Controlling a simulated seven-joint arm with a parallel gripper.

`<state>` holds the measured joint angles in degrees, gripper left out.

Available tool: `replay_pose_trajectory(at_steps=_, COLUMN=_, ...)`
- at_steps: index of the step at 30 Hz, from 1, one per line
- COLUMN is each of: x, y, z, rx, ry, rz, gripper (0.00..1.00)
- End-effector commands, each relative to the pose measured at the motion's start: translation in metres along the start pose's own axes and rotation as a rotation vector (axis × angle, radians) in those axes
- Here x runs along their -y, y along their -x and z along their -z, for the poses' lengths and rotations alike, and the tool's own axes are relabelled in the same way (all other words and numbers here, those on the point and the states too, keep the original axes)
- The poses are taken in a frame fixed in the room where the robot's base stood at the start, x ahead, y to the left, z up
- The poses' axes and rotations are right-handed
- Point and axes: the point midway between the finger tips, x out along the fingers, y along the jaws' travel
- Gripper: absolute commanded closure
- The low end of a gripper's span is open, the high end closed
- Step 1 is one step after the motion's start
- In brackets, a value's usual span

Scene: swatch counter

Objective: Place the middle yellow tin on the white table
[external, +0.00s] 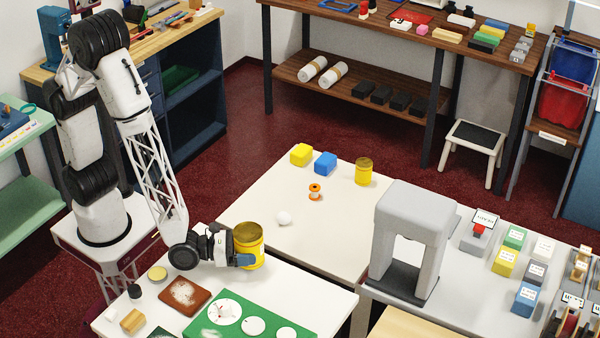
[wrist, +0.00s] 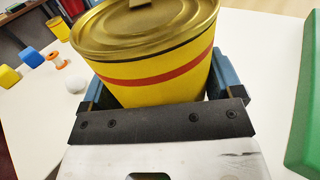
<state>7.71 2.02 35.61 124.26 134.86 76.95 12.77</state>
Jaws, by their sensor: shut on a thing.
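A yellow tin (external: 249,250) with a gold lid and a red stripe is held between the fingers of my gripper (external: 242,262). It fills the middle of the wrist view (wrist: 155,68), with the blue fingers on both sides of it. Whether its base touches a surface cannot be told. A second yellow tin (external: 364,172) stands upright on the white table (external: 335,235), toward its far right corner. The tin in my gripper is above or at the edge between the white table and the nearer white counter (external: 318,291); I cannot tell which it is over.
The white table also bears a yellow block (external: 301,154), a blue block (external: 325,163), an orange spool (external: 315,192) and a white ball (external: 284,218). A grey arch-shaped machine (external: 410,235) stands to the right. A green board (external: 250,318) lies on the near counter. The white table's middle right is clear.

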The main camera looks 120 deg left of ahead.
Motion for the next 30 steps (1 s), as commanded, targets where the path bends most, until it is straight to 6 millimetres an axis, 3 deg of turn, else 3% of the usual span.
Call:
replay_pose_trajectory(at_steps=6, x=0.000, y=0.000, z=0.014, rx=0.002, ry=0.001, rz=0.000, gripper=0.57)
replay_pose_trajectory(at_steps=22, x=0.000, y=0.000, z=0.019, rx=0.002, ry=0.001, rz=0.000, gripper=0.57)
replay_pose_trajectory(at_steps=23, x=0.000, y=0.000, z=0.019, rx=0.001, ry=0.001, rz=0.000, gripper=0.11)
replay_pose_trajectory(at_steps=25, x=0.000, y=0.000, z=0.019, rx=0.001, ry=0.001, rz=0.000, gripper=0.00)
replay_pose_trajectory(at_steps=30, x=0.000, y=0.000, z=0.019, rx=0.001, ry=0.001, rz=0.000, gripper=0.00)
